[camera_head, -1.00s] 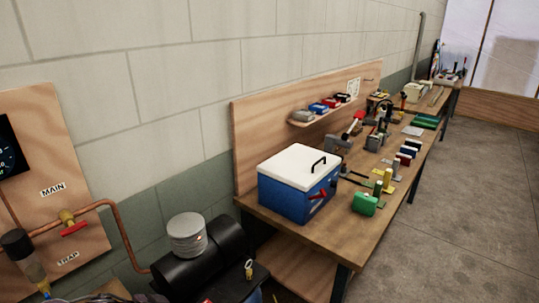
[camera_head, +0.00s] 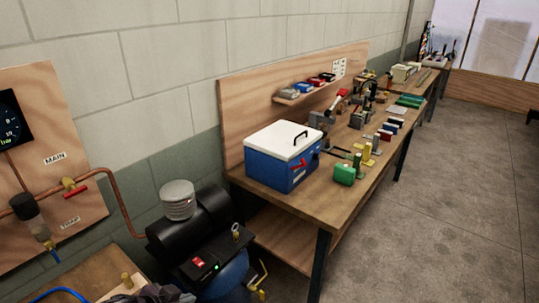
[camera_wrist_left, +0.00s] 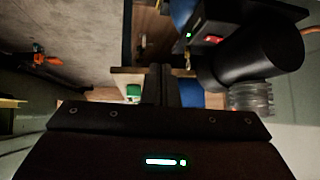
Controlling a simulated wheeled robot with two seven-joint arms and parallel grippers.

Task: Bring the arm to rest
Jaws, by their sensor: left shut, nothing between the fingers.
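My left gripper (camera_wrist_left: 162,72) shows in the left wrist view as two dark fingers side by side, with no gap visible and nothing between them. Its dark body fills the lower part of that view, with a small lit green and white strip. The fingers are seen against a wooden bench, with a green item just left of them. In the head view I cannot clearly make out the left gripper; a dark grey shape at the bottom edge is cut off and unclear. My right gripper is in neither view.
A black compressor (camera_head: 203,222) with a ribbed metal canister (camera_head: 178,199) stands beside the long workbench (camera_head: 301,207). A gauge panel (camera_head: 40,150) with copper pipe is at left.

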